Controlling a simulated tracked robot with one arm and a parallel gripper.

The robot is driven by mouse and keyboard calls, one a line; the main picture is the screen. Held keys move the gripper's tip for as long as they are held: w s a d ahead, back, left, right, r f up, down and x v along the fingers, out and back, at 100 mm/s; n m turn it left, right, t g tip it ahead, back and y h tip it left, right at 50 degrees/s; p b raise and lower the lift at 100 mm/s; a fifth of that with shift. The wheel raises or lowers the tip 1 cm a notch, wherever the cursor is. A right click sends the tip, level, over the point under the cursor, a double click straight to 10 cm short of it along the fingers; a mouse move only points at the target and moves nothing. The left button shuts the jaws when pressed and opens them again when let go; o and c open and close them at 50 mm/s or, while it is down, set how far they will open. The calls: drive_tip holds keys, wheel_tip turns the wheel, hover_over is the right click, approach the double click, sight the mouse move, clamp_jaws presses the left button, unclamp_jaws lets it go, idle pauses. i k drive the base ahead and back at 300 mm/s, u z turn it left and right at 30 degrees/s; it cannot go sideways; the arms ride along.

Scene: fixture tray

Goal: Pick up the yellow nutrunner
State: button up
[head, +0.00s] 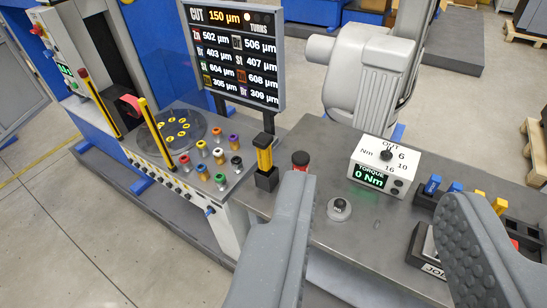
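The yellow nutrunner (264,158) appears to be the upright yellow tool with a black top, standing in a black holder near the middle of the view, on the bench's left part. My gripper (380,195) is open, with its two grey fingers wide apart at the bottom of the view. The nutrunner is beyond and left of the left finger, apart from it. Nothing is between the fingers.
A torque box (384,166) reading 0 Nm stands on the grey bench. A display (235,55) rises behind. Coloured knobs (203,148) stand on the left. Blue and yellow pieces sit in black holders at right.

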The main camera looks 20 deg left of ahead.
sight(262, 142)
drive_tip(key=z, duration=0.05)
drive_tip(key=i, duration=1)
drive_tip(key=u, duration=0.05)
